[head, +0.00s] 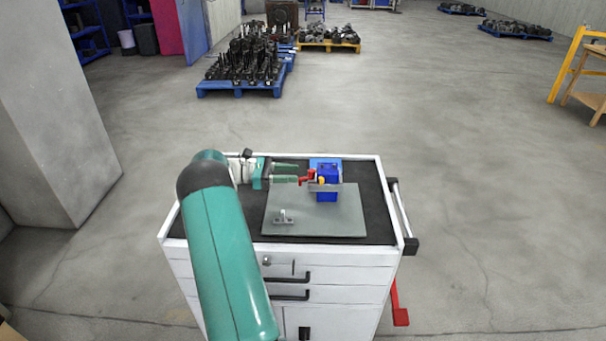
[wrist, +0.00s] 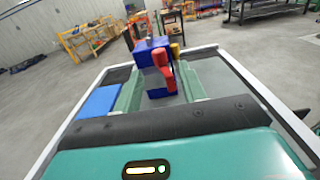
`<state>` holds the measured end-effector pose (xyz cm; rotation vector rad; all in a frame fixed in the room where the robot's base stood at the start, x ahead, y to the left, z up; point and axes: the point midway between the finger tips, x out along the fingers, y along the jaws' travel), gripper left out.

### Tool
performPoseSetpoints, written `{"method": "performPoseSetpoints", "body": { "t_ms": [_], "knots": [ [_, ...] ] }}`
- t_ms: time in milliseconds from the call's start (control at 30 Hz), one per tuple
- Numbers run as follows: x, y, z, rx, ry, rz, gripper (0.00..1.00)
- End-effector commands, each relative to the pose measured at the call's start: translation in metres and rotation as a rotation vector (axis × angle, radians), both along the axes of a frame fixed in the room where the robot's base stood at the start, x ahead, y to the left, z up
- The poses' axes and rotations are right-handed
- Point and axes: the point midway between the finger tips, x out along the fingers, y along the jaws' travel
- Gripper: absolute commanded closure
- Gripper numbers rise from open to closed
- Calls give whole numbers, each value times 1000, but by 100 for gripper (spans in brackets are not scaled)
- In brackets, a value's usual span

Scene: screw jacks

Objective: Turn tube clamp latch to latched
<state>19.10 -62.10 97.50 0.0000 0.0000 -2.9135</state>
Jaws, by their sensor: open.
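The tube clamp is a blue block (head: 327,190) with a red latch (head: 311,175) and a small yellow part (head: 321,181) on its side facing my gripper. In the wrist view the blue block (wrist: 145,50) stands ahead, with the red latch (wrist: 163,66) tilted across its front and the yellow part (wrist: 175,51) to the right. My gripper (head: 298,173) is open, its green fingers pointing right at the latch. In the wrist view the latch appears between the fingertips (wrist: 160,87); contact cannot be told. The far side of the block is hidden.
The clamp stands on a grey plate (head: 315,222) on a white drawer cabinet (head: 335,260) with a black top. A small metal bracket (head: 283,217) sits at the plate's front left. Blue pallets (head: 240,88) of parts stand far behind.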

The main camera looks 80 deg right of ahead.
Motion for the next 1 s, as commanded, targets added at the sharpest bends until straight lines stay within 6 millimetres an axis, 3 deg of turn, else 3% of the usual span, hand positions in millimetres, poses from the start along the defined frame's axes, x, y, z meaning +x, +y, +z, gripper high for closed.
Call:
{"method": "performPoseSetpoints", "body": {
  "t_ms": [200,600,833,1000],
  "knots": [
    [-34,-8,0,0,0,-1,59],
    [-43,-10,0,0,-1,2,59],
    [-43,-10,0,0,0,2,100],
    [-43,-10,0,0,0,6,100]
  ]
}}
